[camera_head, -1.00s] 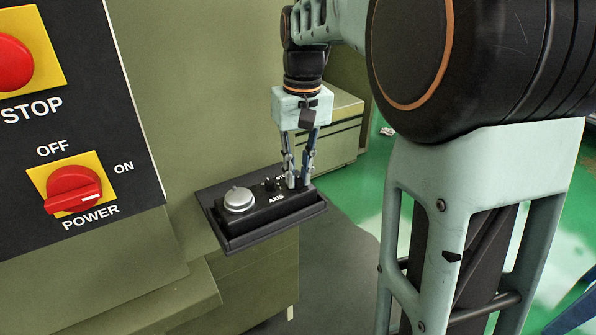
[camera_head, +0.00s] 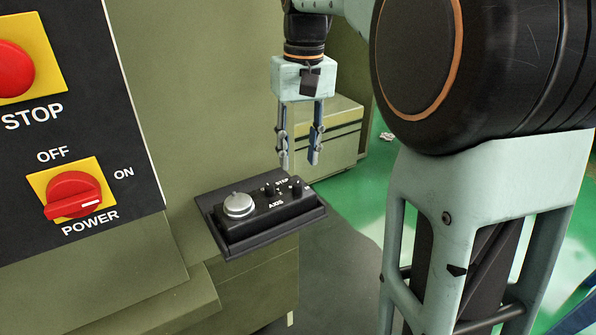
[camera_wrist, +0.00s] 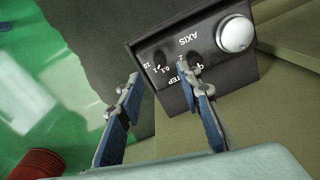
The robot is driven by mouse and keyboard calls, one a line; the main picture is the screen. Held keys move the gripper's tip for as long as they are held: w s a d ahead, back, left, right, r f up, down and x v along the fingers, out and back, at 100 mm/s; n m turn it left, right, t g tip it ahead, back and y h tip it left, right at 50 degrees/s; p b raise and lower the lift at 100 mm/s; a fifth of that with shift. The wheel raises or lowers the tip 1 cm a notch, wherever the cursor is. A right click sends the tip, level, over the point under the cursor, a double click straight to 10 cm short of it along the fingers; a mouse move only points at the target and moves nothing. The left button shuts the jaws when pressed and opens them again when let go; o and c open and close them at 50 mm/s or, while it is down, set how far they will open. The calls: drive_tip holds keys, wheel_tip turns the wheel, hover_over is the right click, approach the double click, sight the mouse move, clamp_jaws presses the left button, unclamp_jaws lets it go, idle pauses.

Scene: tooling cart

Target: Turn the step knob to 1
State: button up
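A black control box (camera_head: 262,222) with a large silver dial (camera_head: 238,203) and two small black knobs sits on a dark tray beside the green machine. The step knob (camera_head: 296,185) is the right-hand small knob in the head view, at the box's far right end. In the wrist view the step knob (camera_wrist: 160,60) shows as a dark shape among small numbers. Its pointer direction is too small to tell. The axis knob (camera_head: 268,187) stands to its left. My gripper (camera_head: 299,162) points down above the box's right end, open and empty, apart from the knobs.
The dark tray (camera_head: 232,252) has raised edges around the box. A machine panel with a red power switch (camera_head: 72,195) and a red stop button (camera_head: 14,68) stands at left. A green cabinet (camera_head: 335,150) is behind my gripper.

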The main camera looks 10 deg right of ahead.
sight(300, 184)
wheel_tip(300, 184, up, 6)
drive_tip(key=shift+d+f, duration=0.1)
idle(0.4)
